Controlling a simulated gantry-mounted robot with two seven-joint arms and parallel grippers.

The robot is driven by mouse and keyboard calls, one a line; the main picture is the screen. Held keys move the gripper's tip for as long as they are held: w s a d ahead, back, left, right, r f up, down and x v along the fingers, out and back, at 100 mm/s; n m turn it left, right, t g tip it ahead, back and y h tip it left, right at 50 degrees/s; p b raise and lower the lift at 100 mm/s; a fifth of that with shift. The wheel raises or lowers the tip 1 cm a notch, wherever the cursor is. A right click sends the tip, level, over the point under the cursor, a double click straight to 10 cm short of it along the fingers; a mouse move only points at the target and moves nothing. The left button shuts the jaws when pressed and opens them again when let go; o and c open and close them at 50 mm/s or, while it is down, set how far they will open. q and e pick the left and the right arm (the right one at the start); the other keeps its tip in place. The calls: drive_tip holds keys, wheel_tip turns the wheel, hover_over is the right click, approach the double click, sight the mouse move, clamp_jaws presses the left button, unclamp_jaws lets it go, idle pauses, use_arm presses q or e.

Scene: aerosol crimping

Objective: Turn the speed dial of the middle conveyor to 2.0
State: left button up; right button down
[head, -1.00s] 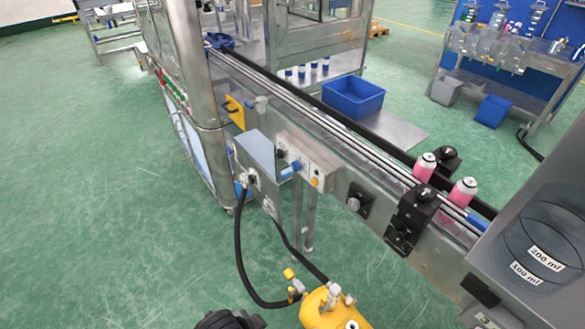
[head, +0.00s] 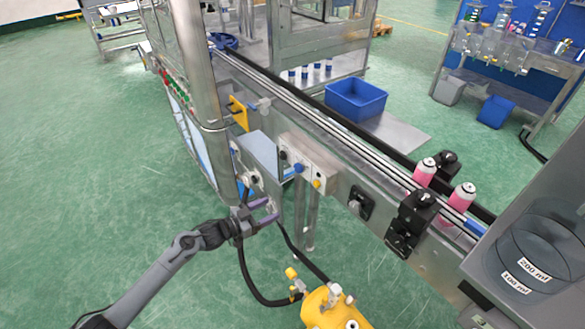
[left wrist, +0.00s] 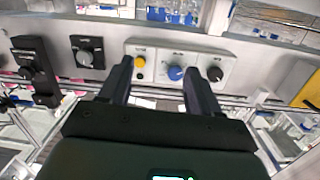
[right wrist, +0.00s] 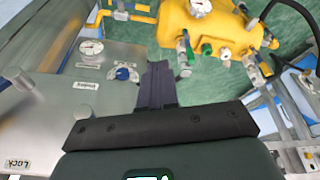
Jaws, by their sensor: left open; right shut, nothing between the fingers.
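A light control box (head: 308,165) on the conveyor's side carries a blue knob (head: 299,168), a yellow button (head: 317,183) and a black knob. A black plate with a round grey dial (head: 357,204) sits to its right. The scale markings are too small to read, and I cannot tell which is the speed dial. My left gripper (head: 272,210) is open and empty, below and left of the box. In the left wrist view the blue knob (left wrist: 176,73) shows between its fingers, beyond the tips; the dial (left wrist: 86,57) is left. My right gripper (right wrist: 158,72) is shut and empty.
A yellow tank (head: 333,309) with hoses stands on the floor below. Pink cans (head: 462,196) stand on the conveyor by black blocks (head: 411,222).

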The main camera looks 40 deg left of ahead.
use_arm(q)
drive_tip(key=t, duration=0.1)
approach(297, 168)
drive_tip(key=s, duration=0.2)
drive_tip(key=b+x, duration=0.1)
drive_tip(key=x, duration=0.6)
drive_tip(key=b+x, duration=0.1)
drive_tip(key=x, duration=0.2)
drive_tip(key=shift+w+a+f+b, duration=0.15)
drive_tip(key=shift+w+a+b, duration=0.1)
drive_tip(key=shift+b, duration=0.1)
drive_tip(key=c, duration=1)
drive_tip(key=shift+m, duration=0.3)
drive_tip(key=shift+c, duration=0.2)
